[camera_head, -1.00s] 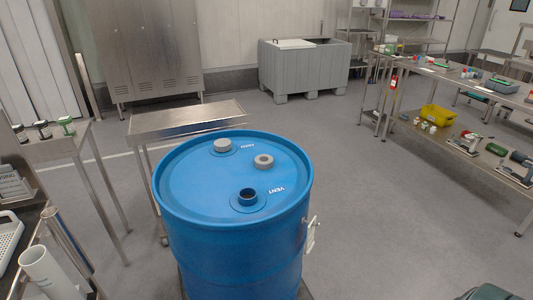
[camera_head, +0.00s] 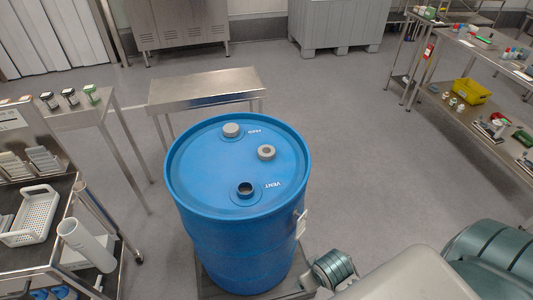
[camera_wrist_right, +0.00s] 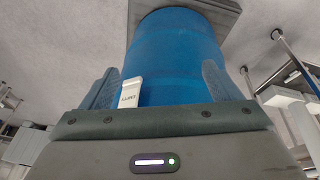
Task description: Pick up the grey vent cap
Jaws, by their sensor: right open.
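The blue drum (camera_head: 240,235) stands upright, its lid facing up. A grey ring-shaped cap (camera_head: 266,152) with a dark centre, which looks like the vent cap, lies loose on the right part of the lid. The open dark vent hole (camera_head: 245,188) is beside the VENT lettering, nearer me. Another grey cap (camera_head: 231,130) sits in the far fitting. My right gripper (camera_wrist_right: 161,80) is open and empty in the right wrist view, facing the drum's side and a white tag (camera_wrist_right: 131,91). The caps are not visible there. My left gripper is not in view.
A steel table (camera_head: 205,88) stands behind the drum. At left, a cart holds a white basket (camera_head: 30,215) and a white tube (camera_head: 86,245). At right, a bench carries a yellow bin (camera_head: 471,90). Open floor lies between drum and bench.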

